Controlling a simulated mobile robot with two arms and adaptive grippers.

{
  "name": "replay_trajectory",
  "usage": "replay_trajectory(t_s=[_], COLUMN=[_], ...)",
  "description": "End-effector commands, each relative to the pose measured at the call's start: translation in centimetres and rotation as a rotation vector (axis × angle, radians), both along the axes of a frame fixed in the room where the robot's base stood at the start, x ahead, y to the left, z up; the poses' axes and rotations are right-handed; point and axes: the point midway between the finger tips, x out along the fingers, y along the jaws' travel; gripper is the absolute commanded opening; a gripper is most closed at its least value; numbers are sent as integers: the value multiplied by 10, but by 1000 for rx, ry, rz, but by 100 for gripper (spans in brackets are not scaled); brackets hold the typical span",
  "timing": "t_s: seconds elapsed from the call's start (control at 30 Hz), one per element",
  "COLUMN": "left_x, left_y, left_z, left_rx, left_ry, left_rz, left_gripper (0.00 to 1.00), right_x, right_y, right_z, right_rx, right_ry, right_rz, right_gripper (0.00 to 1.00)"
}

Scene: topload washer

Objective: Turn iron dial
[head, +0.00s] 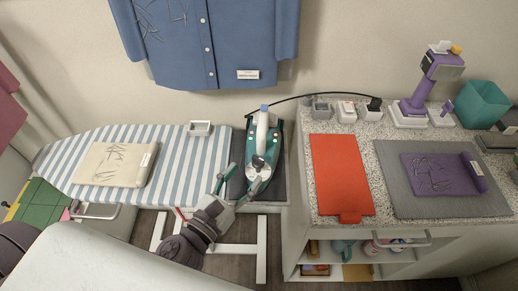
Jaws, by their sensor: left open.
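The teal and white iron (264,140) rests on the dark pad (238,185) at the right end of the striped ironing board, its cord running right along the wall. A dark round knob (258,162), which looks like the dial, shows on the iron's front part. My left gripper (241,179) comes in from the lower left and is open, its fingers spread just left of and below the knob. Its right finger overlaps the iron's near end in the picture; I cannot tell if they touch. Nothing is between the fingers. My right gripper is not in view.
A folded beige cloth (115,164) and a small white dish (199,128) lie on the ironing board (180,165). A blue shirt (212,40) hangs above. On the right counter are a red mat (341,175), a grey mat (400,200) with a purple cloth, and a purple device (425,90).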

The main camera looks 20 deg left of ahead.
Motion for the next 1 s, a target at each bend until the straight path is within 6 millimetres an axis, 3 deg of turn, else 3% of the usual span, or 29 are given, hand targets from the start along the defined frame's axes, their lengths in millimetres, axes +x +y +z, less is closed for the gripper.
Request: replay_trajectory(t_s=[0.1, 0.33, 0.77, 0.87, 1.0], left_x=[24, 56, 68, 68, 68], left_y=[-6, -15, -18, -18, -18], left_z=[5, 2, -1, -1, 0], left_rx=[1, 0, 1, 1, 1], left_ry=[-3, -1, 1, 0, 0], left_rz=[-1, -1, -1, -1, -1], left_gripper=[58, 58, 58, 47, 23], right_x=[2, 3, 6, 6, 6], right_y=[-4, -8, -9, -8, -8], right_z=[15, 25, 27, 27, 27], right_rx=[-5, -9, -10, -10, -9], right_ry=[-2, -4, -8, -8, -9], right_rz=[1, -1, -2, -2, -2], right_gripper=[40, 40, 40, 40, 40])
